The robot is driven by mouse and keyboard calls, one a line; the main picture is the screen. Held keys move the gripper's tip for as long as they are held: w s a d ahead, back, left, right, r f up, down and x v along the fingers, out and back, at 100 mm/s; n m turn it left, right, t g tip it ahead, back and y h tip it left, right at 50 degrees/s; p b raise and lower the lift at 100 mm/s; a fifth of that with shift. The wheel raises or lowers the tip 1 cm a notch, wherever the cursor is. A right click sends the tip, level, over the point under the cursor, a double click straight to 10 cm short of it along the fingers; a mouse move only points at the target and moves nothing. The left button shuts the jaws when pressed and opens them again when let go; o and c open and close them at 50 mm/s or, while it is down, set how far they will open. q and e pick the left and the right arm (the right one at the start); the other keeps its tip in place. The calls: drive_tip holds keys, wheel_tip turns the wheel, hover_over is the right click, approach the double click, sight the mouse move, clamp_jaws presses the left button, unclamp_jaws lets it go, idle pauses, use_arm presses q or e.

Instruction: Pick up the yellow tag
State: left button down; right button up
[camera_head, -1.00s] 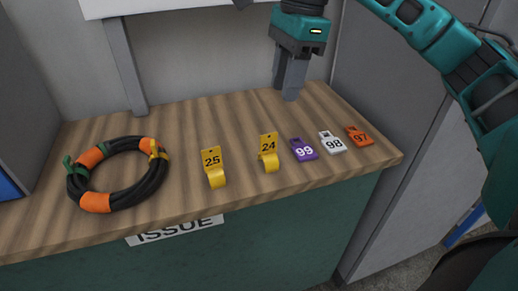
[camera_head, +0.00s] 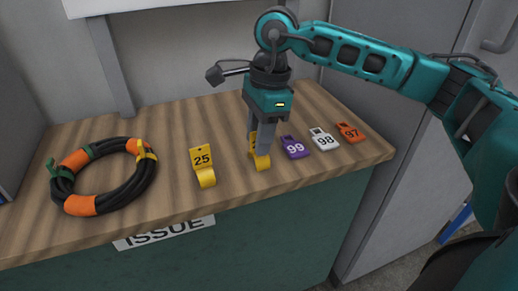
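Two yellow tags are on the wooden counter. Tag 25 (camera_head: 201,165) stands clear, its hooked lower end toward the front edge. The other yellow tag (camera_head: 262,163), number 24, is largely hidden by the fingers of my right gripper (camera_head: 259,147). The gripper points down over this tag, with its fingertips at it; whether they are closed on it or only around it I cannot tell. The tag still appears to rest on the counter. My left gripper is not in view.
A purple tag 99 (camera_head: 295,147), a white tag 98 (camera_head: 324,139) and an orange tag 97 (camera_head: 351,132) lie just right of the gripper. A coiled black hose (camera_head: 121,195) with orange bands lies at left. The counter (camera_head: 180,125) is clear behind the tags.

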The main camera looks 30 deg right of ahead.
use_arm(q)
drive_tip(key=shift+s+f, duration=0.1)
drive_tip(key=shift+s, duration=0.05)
use_arm(e)
clamp_jaws()
idle(0.4)
drive_tip(key=shift+r, duration=0.15)
